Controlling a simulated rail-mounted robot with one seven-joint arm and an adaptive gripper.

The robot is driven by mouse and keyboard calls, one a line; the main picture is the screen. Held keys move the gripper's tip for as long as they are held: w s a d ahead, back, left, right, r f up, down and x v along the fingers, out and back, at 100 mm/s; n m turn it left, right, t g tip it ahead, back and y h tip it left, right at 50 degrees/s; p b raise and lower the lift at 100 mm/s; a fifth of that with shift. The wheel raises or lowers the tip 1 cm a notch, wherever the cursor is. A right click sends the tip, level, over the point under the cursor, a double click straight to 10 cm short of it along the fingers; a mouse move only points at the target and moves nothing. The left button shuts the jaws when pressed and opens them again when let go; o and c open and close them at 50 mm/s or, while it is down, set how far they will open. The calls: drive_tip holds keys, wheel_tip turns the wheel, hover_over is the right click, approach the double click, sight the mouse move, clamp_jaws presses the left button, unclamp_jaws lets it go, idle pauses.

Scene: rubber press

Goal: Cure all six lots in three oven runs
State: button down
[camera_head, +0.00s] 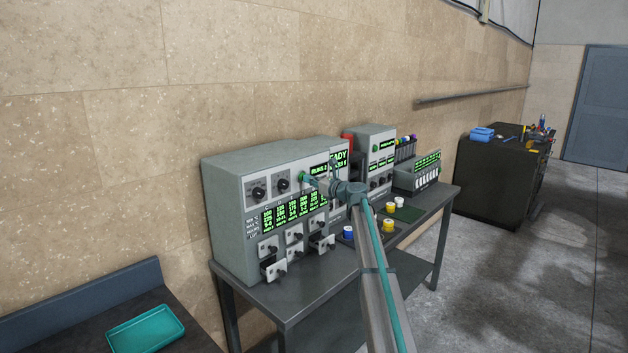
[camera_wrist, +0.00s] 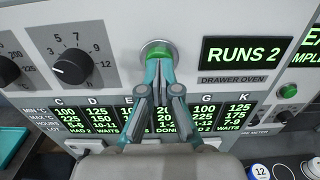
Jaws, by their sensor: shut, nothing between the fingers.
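The grey drawer oven (camera_head: 225,200) stands on a bench against the wall, with several small drawers (camera_head: 295,237) low on its front. The lower-left drawer (camera_head: 273,270) looks pulled out a little. My gripper (camera_wrist: 161,62) is shut and empty, its fingertips at the green button (camera_wrist: 158,48) on the oven front; contact is hard to judge. The run display (camera_wrist: 245,52) reads "RUNS 2". The lot table (camera_wrist: 72,115) shows "HAD 2" under C and G, "WAITS" under D and K, and "DONE" on a column partly behind my fingers. A dial (camera_wrist: 72,66) sits left of the button.
A second grey instrument (camera_head: 375,140) and a rack (camera_head: 418,175) stand beyond the oven. A teal tray (camera_head: 146,330) lies on a dark table at left.

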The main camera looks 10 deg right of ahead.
drive_tip(key=shift+x, duration=0.85)
drive_tip(key=b+v, duration=0.3)
drive_tip(key=v, duration=1.1)
